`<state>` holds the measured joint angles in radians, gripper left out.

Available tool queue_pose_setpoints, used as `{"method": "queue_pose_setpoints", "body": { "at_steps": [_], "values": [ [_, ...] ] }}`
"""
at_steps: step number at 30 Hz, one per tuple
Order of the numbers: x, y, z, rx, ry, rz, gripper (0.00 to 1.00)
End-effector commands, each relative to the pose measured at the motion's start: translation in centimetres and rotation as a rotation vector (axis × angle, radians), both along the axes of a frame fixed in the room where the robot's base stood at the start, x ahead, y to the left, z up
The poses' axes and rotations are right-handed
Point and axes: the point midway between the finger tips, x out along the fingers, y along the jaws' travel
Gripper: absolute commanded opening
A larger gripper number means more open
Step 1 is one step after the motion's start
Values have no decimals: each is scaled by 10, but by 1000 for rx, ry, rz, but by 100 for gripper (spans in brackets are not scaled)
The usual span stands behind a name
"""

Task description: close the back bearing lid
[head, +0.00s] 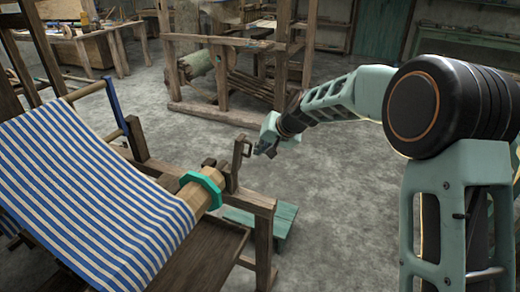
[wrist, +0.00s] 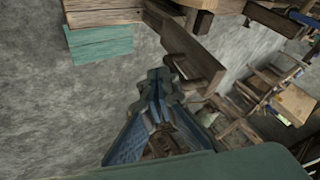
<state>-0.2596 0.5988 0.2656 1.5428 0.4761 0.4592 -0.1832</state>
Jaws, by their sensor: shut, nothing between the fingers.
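A cloth beam with a teal ring (head: 203,188) rests at the right end of the wooden loom frame (head: 262,205). A small dark wooden piece, which looks like the back bearing lid (head: 237,166), stands upright just beyond the beam's end. My gripper (head: 265,150) is shut and empty, close to the right of this upright piece; I cannot tell whether they touch. In the wrist view my gripper (wrist: 160,76) points at a wooden frame member (wrist: 185,48). The lid cannot be made out clearly there.
Blue-and-white striped cloth (head: 85,185) covers the loom at left. A green bench (head: 283,224) stands low beside the frame and shows in the wrist view (wrist: 100,42). A wooden rack (head: 168,65) stands behind. The floor on the right is open.

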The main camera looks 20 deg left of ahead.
Motion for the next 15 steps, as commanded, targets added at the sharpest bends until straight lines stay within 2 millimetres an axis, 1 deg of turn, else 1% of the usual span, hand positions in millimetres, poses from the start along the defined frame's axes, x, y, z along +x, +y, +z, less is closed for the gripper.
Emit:
{"method": "queue_pose_setpoints", "body": {
  "at_steps": [5,15],
  "values": [
    [-1,4,7,-26,2,3,0],
    [0,6,8,-62,5,2,0]
  ]
}}
